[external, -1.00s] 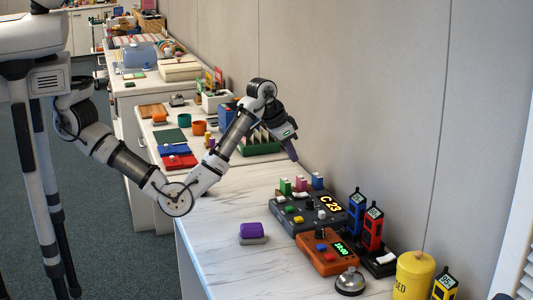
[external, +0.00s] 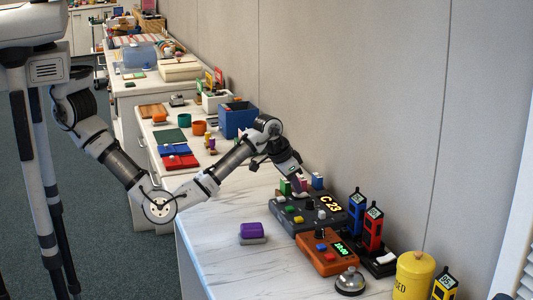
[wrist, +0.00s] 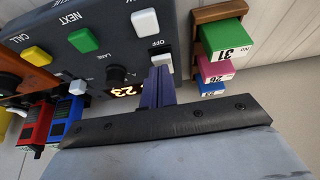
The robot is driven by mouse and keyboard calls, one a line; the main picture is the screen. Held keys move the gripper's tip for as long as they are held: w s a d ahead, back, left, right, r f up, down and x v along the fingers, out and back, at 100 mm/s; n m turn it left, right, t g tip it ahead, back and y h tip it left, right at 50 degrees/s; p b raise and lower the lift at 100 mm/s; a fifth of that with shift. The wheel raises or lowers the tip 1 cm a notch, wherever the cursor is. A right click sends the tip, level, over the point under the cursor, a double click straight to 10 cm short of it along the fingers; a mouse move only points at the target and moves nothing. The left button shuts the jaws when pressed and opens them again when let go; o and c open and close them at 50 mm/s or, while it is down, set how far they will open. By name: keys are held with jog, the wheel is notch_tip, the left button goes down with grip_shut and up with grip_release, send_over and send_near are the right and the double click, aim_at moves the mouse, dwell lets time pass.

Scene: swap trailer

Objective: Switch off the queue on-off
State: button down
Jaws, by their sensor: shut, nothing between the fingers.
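The dark grey queue console (external: 309,222) lies on the counter with a lit "C 23" display (external: 329,205). In the wrist view, the console (wrist: 120,30) shows a white switch (wrist: 163,57) beside an "OFF" label. My gripper (wrist: 160,73) is shut and empty, its dark purple fingertips overlapping the lower end of the switch. I cannot tell whether they touch it. The display (wrist: 127,90) is lit in the wrist view too. In the external view my gripper (external: 300,188) is at the far left corner of the console, and the switch is hidden.
A ticket rack with green (wrist: 225,37) and pink (wrist: 218,69) tickets stands close beside the switch. The console carries a knob (wrist: 117,73) and yellow, green and white buttons. An orange device (external: 328,253), bell (external: 350,281) and red and blue handsets (external: 373,229) stand nearby.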

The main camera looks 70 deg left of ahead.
jog(key=shift+s+a+f+t+b, duration=0.1)
jog(key=shift+s+f+t+b, duration=0.1)
jog(key=shift+f+b, duration=0.25)
jog(key=shift+s+f+t+b, duration=0.1)
jog(key=shift+f+t+b, duration=0.1)
jog(key=shift+b, duration=0.3)
jog(key=shift+r+p, duration=0.3)
jog(key=shift+r, duration=0.05)
jog(key=shift+w, duration=0.1)
jog(key=shift+w+r+p, duration=0.25)
jog(key=shift+w+p, duration=0.2)
jog(key=shift+w, duration=0.3)
